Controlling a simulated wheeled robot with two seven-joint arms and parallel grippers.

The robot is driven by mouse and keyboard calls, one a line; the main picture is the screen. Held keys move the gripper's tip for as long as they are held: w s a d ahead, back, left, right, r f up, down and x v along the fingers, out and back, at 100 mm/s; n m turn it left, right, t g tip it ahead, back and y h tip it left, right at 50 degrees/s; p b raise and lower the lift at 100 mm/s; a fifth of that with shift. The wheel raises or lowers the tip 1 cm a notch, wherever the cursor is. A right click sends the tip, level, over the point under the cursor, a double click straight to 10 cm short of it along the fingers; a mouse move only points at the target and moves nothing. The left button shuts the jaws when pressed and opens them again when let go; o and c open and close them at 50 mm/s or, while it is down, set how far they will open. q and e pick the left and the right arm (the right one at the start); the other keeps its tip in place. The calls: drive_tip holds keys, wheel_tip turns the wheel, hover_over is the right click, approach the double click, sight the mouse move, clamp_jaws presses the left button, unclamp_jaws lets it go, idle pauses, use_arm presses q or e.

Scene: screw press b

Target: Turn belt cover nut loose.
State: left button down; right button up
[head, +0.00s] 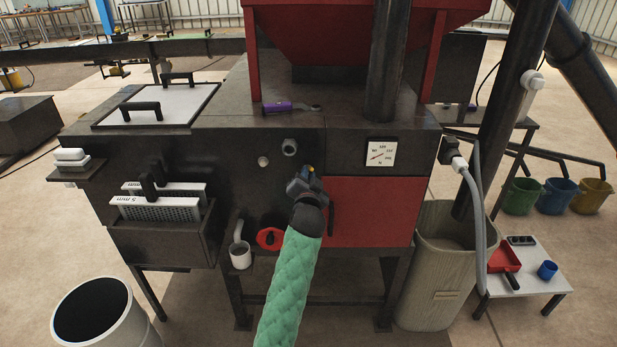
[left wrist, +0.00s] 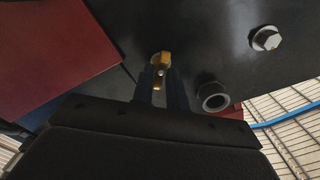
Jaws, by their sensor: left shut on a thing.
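The red belt cover (head: 370,212) is on the front of the dark machine and looks closed. It also shows as a red panel in the left wrist view (left wrist: 50,55). My left gripper (head: 308,172) is at the upper left corner of this cover, with its arm in a green sleeve. In the left wrist view its blue fingers (left wrist: 161,80) are shut on a brass nut (left wrist: 161,58) in front of the dark panel. The nut is mostly hidden by the gripper in the head view. My right gripper is not in view.
A pipe stub (head: 289,147) and a pale knob (head: 263,162) stick out near the gripper. A red handwheel (head: 270,238) is below left. A dial gauge (head: 381,153) sits above the cover. A purple-handled tool (head: 283,107) lies on top. A ribbed bin (head: 440,285) stands at right.

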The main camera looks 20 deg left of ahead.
use_arm(q)
drive_tip(key=c, duration=1.5)
unclamp_jaws()
drive_tip(key=shift+f, duration=0.1)
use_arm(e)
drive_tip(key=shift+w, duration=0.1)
